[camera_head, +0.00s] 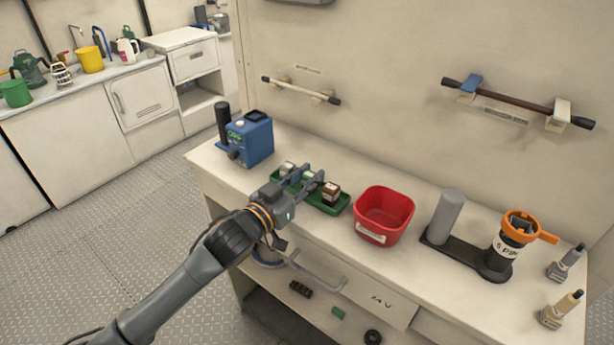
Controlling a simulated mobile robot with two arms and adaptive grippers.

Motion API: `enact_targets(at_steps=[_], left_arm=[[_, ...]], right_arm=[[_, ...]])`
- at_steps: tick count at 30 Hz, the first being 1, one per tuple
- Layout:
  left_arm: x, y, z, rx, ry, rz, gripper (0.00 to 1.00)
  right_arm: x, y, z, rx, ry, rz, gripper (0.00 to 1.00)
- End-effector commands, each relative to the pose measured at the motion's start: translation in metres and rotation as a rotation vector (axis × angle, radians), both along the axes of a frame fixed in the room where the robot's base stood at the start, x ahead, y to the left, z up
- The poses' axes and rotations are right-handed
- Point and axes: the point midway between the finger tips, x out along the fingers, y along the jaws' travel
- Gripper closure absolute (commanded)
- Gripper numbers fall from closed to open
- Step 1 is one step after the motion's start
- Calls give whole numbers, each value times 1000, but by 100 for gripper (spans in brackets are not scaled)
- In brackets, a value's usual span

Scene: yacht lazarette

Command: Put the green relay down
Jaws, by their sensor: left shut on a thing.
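My left gripper (312,179) reaches in from the lower left over the green tray (338,208) on the workbench. It is shut on a small pale-topped block, the green relay (308,175), mostly hidden by the fingers. Whether the relay touches the tray floor cannot be told. In the same tray, a brown relay with a light top (331,191) stands at the right and a grey-white one (287,168) at the far left end. My right gripper is not in view.
A blue device (250,138) stands left of the tray and a red bin (383,217) right of it. Further right are a grey cylinder on a black base (445,215) and an orange-topped canister (512,235). A small green piece (338,313) lies on the lower shelf.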

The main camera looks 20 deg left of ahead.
Motion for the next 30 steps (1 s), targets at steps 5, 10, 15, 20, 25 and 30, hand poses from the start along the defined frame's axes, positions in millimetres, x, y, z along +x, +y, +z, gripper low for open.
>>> enact_targets(at_steps=[5, 10, 15, 20, 25, 30], left_arm=[[0, 0, -2, 0, 0, 0, 71], [0, 0, -1, 0, 0, 0, 66], [0, 0, 0, 0, 0, 0, 66], [-9, 4, 1, -1, 1, 0, 66], [-35, 13, 1, 1, 4, 0, 66], [-66, 24, 0, 2, 5, 1, 66]], right_arm=[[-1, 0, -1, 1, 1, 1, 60], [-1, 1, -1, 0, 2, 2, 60], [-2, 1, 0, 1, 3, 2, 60], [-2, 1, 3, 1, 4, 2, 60], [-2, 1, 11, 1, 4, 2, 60], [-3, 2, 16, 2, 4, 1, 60]])
